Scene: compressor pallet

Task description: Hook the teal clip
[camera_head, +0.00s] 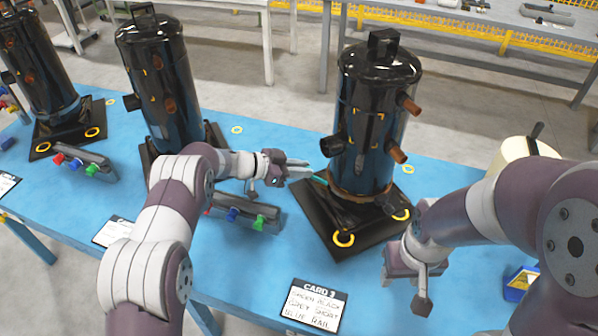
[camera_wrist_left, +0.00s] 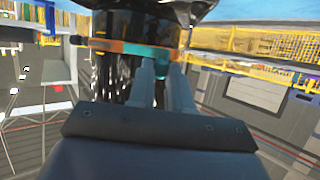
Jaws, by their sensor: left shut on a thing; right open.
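The teal clip (camera_head: 320,181) is a thin strip at the left side of the nearest black compressor (camera_head: 372,125), low on its body. My left gripper (camera_head: 308,171) is shut on it. In the left wrist view the teal clip (camera_wrist_left: 145,51) runs across the gripper's fingers (camera_wrist_left: 160,75), in line with an orange-brown band (camera_wrist_left: 100,45) against the dark cylinder. I cannot tell whether the clip's end is hooked onto anything. My right gripper (camera_head: 408,268) is open and empty, in front of the compressor's base, its fingers partly hidden.
The compressor stands on a black square pad (camera_head: 330,235) with yellow rings (camera_head: 343,239). A rail with blue, green and red clips (camera_head: 245,215) lies left of it. A card (camera_head: 315,307) lies at the front. Two more compressors (camera_head: 160,80) stand further left. Blue table (camera_head: 270,265) is clear between.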

